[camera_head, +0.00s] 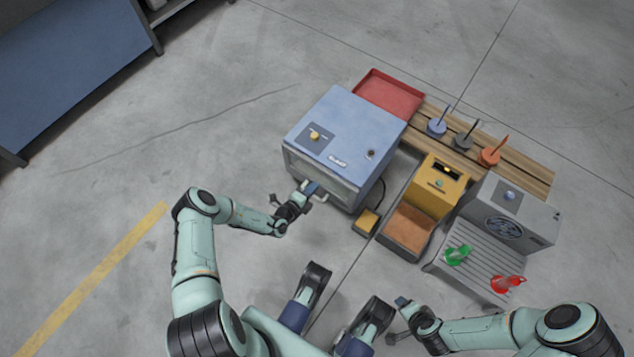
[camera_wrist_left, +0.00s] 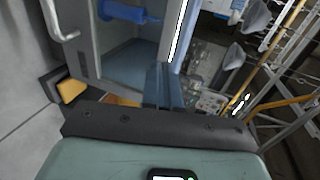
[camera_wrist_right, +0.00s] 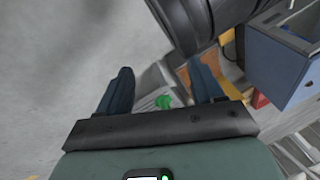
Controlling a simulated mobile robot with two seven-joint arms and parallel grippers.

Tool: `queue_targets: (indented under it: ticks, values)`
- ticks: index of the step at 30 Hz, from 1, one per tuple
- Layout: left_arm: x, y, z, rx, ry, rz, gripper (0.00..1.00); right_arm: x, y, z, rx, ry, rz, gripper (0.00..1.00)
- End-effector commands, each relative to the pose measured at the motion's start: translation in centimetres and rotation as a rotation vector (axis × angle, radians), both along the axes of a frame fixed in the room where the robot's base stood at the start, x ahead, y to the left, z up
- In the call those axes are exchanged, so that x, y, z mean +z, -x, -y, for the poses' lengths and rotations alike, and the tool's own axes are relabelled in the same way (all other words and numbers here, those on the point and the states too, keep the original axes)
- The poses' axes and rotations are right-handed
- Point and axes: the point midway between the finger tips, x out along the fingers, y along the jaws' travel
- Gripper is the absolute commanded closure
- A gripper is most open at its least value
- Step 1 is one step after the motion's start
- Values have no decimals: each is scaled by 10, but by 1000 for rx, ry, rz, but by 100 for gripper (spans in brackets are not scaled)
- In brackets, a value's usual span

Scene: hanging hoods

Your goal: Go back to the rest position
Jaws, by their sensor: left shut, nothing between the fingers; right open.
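My left gripper (camera_head: 312,189) is at the front of a blue cabinet (camera_head: 346,122), close to its lower front edge. In the left wrist view its two blue fingers (camera_wrist_left: 164,84) are together with nothing between them, in front of the cabinet's blue-floored interior (camera_wrist_left: 130,62). I cannot tell whether they touch the cabinet. My right gripper (camera_head: 402,304) is low in the head view, left of a grey machine with a ribbed tray. In the right wrist view its fingers (camera_wrist_right: 162,90) are wide apart and empty. A green object (camera_wrist_right: 164,101) shows between them, farther off.
A yellow machine (camera_head: 440,184), a grey machine (camera_head: 510,215) with green (camera_head: 457,255) and red (camera_head: 506,284) objects on its tray, a red tray (camera_head: 390,93) and a wooden rack (camera_head: 520,170) stand right of the cabinet. A small yellow-topped box (camera_head: 368,221) is near its front.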

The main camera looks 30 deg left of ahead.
Motion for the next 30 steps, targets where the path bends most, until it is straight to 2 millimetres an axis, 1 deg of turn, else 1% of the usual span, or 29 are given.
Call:
queue_targets:
  ticks: [1,2,4,6,9,12,16,22,24,26,29,30]
  values:
    - [9,12,-2,2,2,0,100,16,-12,-2,2,1,41,33]
    - [11,19,-2,1,1,0,100,19,-10,-4,6,-3,36,33]
    - [15,34,-3,2,2,-1,100,23,3,-9,18,-17,1,33]
    - [19,48,-5,2,2,-1,100,26,11,-13,25,-27,-19,33]
    - [22,63,-6,1,1,-1,100,31,19,-17,33,-37,-41,33]
    - [25,73,-7,0,1,-1,100,33,24,-20,39,-45,-56,33]
    - [26,79,-7,0,1,0,100,34,27,-22,42,-48,-65,33]
    - [25,80,-7,-1,0,0,100,34,28,-22,43,-49,-66,33]
    - [28,80,-7,-1,0,1,100,37,29,-22,43,-49,-67,33]
    - [37,79,-7,-1,1,3,100,44,31,-23,45,-52,-71,33]
    - [66,77,-7,0,0,13,100,69,38,-26,53,-61,-88,33]
    - [82,76,-7,-1,0,18,100,83,42,-28,57,-66,-99,33]
